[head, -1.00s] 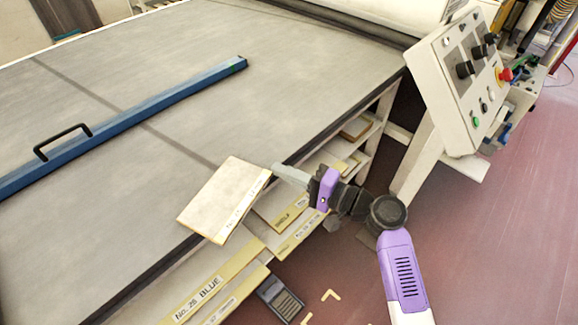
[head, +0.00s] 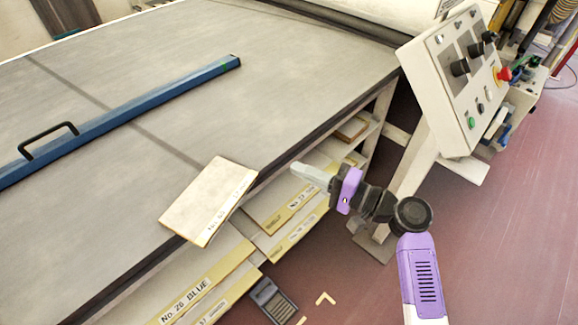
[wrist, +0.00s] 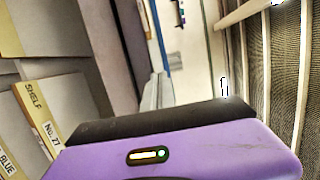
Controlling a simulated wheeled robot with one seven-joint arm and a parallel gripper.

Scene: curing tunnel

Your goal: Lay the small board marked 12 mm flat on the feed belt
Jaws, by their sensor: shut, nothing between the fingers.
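A small pale board (head: 207,197) lies at the near edge of the grey feed belt (head: 265,95), its near corner reaching past the dark edge. It looks flat, but I cannot tell whether all of it rests on the belt. In the wrist view the closed fingers (wrist: 157,90) show beyond the purple housing, and the board does not appear.
A blue bar (head: 120,125) with a black handle lies across the belt. Shelves below the edge hold labelled boards, one reading No. 26 BLUE (head: 185,298). A control panel (head: 460,80) stands at the right. Open floor (head: 500,230) lies at the lower right.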

